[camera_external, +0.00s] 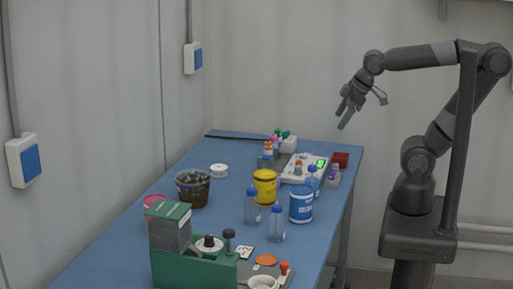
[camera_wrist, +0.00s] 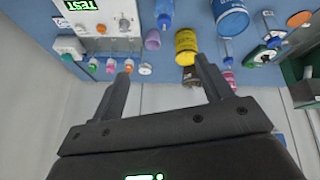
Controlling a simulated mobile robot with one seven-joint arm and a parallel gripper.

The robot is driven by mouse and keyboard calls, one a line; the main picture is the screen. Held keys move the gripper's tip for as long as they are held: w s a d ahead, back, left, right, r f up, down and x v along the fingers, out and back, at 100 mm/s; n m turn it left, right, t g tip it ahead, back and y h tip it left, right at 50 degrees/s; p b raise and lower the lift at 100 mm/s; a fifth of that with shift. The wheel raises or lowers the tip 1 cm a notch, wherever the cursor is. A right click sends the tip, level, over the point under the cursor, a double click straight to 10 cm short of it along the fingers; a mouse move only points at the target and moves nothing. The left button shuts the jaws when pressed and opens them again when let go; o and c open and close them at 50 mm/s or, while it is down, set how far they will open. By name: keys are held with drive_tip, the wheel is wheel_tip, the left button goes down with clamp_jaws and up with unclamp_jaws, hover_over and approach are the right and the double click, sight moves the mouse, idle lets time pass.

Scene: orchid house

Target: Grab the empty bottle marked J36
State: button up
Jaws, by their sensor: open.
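Several clear bottles with blue caps stand on the blue table: one left of centre (camera_external: 252,207), one in front of it (camera_external: 276,224), and one by the white device (camera_external: 313,181). Bottles with blue caps also show at the top of the wrist view, one near the middle (camera_wrist: 165,9) and one at the right (camera_wrist: 268,26). No J36 marking is readable, so I cannot tell which bottle carries it.
A yellow tub (camera_external: 265,187), a blue tub (camera_external: 301,204) and a dark-filled bucket (camera_external: 193,189) crowd the table (camera_external: 120,228). A white device with a green display (camera_external: 305,168) and a red box (camera_external: 340,160) lie behind. A green caddy (camera_external: 195,271) stands in front.

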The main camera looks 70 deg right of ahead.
drive_tip(key=w+a+f+n, duration=0.2)
drive_tip(key=w+a+n, duration=0.35)
drive_tip(key=n, duration=0.35)
drive_tip(key=n+g+y, duration=0.1)
drive_tip(key=n, duration=2.6)
approach(276, 220)
drive_tip(key=d, duration=0.2)
drive_tip(key=x, duration=0.5)
drive_tip(key=shift+w+f, duration=0.2)
drive_tip(key=shift+f, duration=0.15)
drive_tip(key=shift+x, duration=2.8)
drive_tip(key=shift+w+d, duration=0.1)
drive_tip(key=shift+d, duration=0.05)
drive_tip(key=shift+c, duration=0.5)
drive_tip(key=c, duration=1)
